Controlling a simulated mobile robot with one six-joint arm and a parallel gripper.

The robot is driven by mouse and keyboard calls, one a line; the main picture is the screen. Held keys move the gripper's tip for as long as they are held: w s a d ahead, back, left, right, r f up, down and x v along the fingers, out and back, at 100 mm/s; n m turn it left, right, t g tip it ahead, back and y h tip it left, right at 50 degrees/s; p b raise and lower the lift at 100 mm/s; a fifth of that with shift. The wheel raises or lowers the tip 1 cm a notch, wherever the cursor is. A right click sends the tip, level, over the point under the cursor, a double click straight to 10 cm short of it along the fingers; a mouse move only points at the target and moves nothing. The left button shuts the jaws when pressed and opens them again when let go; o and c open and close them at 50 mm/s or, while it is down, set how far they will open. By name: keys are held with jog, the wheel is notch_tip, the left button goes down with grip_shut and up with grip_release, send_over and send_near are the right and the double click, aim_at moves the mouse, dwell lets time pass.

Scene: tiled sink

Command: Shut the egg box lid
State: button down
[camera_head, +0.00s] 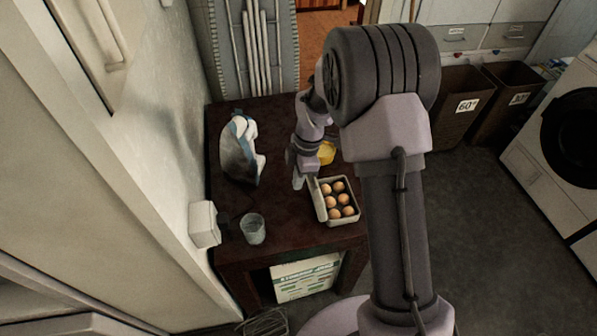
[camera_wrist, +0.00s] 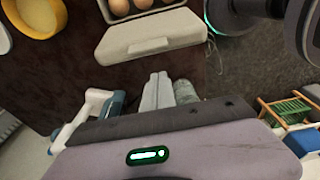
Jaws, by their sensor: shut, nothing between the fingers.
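The egg box (camera_head: 356,218) stands on the dark table in the head view with several brown eggs in it. Its lid (camera_head: 319,203) is open, standing up along the left side of the box. In the wrist view the pale lid (camera_wrist: 150,38) is spread across the upper middle, with the box and eggs partly cut off at the top edge. My gripper (camera_head: 298,183) is just left of the lid in the head view. In the wrist view its fingers (camera_wrist: 158,77) are together and empty, pointing toward the lid's outer side.
A yellow bowl (camera_head: 327,153) stands behind the egg box, partly hidden by my arm. A glass (camera_head: 253,229) stands at the table's front left. A white and blue container (camera_head: 240,150) stands at the back left, near the wall. The table between them is clear.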

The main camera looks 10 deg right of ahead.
aim_at(310, 183)
jog(key=d, duration=0.1)
jog(key=d+r, duration=0.1)
jog(key=d, duration=0.1)
jog(key=shift+w+d, duration=0.1)
jog(key=shift+d, duration=0.05)
jog(key=shift+d, duration=0.15)
